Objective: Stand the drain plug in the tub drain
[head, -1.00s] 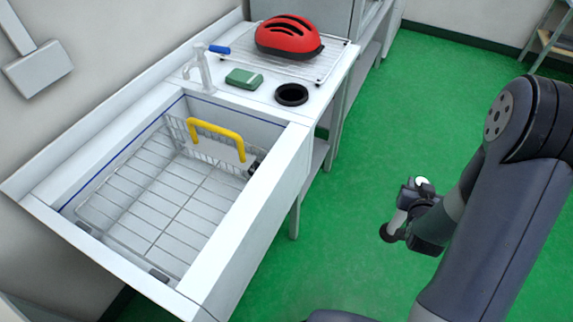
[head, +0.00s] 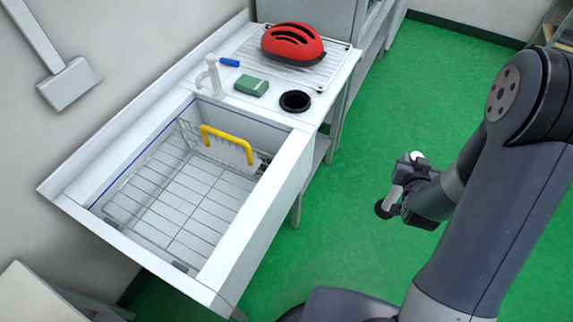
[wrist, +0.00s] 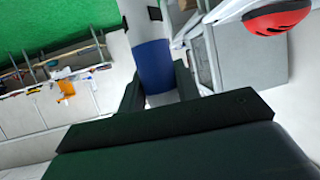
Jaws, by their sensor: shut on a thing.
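My gripper (head: 401,190) is at the right of the head view, over the green floor and apart from the sink unit. It is shut on a pale rod-like thing with a dark round end (head: 383,209), which I take to be the drain plug. A black round ring with a dark centre (head: 295,101), which looks like the tub drain, is on the white counter beside the basin. The plug is well apart from it.
The white basin (head: 237,237) holds a wire basket with a yellow handle (head: 227,140). A green block (head: 251,86), white tap (head: 212,75), blue-handled item (head: 229,62) and red helmet (head: 292,42) are around the ring. Open green floor lies right of the unit.

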